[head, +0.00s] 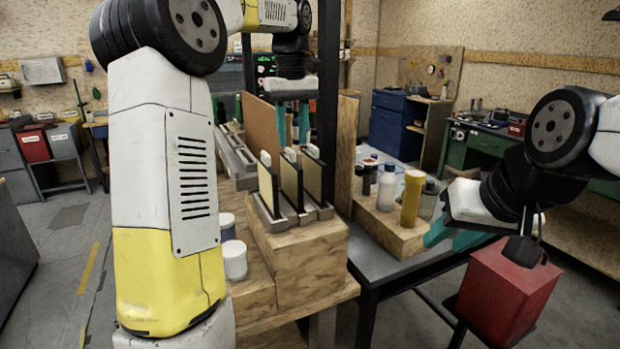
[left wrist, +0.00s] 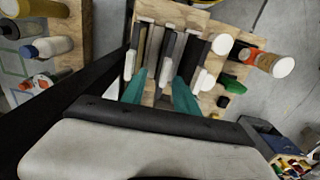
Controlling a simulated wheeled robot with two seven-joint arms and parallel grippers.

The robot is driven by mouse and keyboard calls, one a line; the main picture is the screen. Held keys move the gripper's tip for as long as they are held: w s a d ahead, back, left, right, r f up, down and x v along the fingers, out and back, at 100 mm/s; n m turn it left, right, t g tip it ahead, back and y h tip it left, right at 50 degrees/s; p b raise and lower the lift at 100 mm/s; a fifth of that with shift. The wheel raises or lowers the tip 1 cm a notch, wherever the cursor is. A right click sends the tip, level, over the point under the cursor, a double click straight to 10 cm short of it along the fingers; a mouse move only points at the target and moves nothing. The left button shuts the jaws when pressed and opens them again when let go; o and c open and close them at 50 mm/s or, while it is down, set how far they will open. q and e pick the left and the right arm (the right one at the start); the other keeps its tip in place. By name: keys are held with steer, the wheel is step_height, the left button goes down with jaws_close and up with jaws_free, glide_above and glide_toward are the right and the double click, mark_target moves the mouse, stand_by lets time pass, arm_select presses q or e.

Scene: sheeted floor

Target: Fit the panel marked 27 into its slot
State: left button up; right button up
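Thin panels with dark edges and pale faces stand upright in a grey slotted rack (head: 310,217) on a wooden block. The front panel (head: 267,190), a middle panel (head: 290,183) and a right panel (head: 313,178) carry white tabs. I cannot read the number 27 on any of them. My left gripper (head: 292,122) is behind these panels, fingers pointing down and apart. In the left wrist view its teal fingers (left wrist: 160,92) stand either side of a white tab (left wrist: 167,70) and rack strips, with no clear grip. My right gripper (head: 453,236) hangs at the right, fingers apart and empty.
A brown board (head: 262,125) stands behind the rack. White jars (head: 234,260) are left of the block. A yellow cylinder (head: 412,197) and several bottles stand on a wooden block at right. A dark post (head: 328,75) rises behind.

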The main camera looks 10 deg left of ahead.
mark_target(291, 165)
arm_select(q)
steer(key=f, duration=0.7)
steer(key=shift+s+a+f, duration=0.3)
steer(key=shift+s+f, duration=0.05)
steer(key=shift+f, duration=0.05)
jaws_close()
stand_by(1.1)
